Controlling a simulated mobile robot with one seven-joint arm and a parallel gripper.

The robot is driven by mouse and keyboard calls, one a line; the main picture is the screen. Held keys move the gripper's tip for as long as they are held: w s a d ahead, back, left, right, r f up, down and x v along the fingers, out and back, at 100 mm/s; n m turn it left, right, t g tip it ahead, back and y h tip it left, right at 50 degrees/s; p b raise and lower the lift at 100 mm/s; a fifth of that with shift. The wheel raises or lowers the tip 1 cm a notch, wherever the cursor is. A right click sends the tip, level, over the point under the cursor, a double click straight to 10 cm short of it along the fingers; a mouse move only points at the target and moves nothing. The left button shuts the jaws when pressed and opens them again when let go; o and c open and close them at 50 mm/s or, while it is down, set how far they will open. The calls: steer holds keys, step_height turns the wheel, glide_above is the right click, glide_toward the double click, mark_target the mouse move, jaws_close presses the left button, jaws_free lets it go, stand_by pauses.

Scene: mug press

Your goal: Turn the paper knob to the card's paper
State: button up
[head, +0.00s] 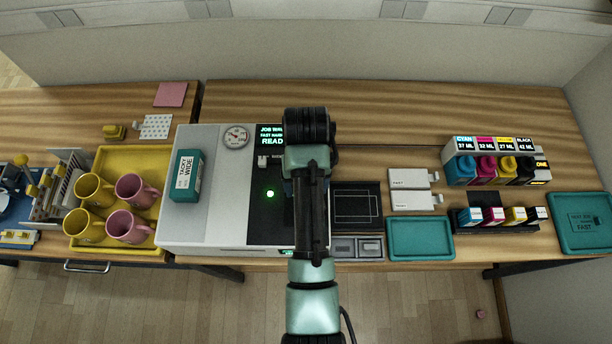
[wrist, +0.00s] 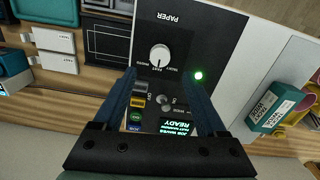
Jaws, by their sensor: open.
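The paper knob (wrist: 160,56) is a round pale dial on the black panel of the printer, under the word PAPER, which appears upside down in the wrist view. Small words flank the dial; I cannot read its setting surely. My gripper (wrist: 157,76) is open and empty, its two blue fingers pointing at the panel on either side of the knob, apart from it as far as I can tell. In the head view my arm hides the knob and fingertips. The printer (head: 210,225) shows a lit READY display (wrist: 176,126). A teal card tray (head: 598,247) at far right bears small text including FAST.
A teal box (head: 186,175) marked TACKY WIDE stands on the printer. A yellow tray (head: 150,158) with several mugs is at left. White packs (head: 408,178), an empty teal tray (head: 420,240) and ink bottles (head: 487,166) are at right. A green light (wrist: 198,76) glows beside the knob.

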step_height(320, 180, up, 5)
steer(key=shift+f, duration=0.1)
stand_by(0.7)
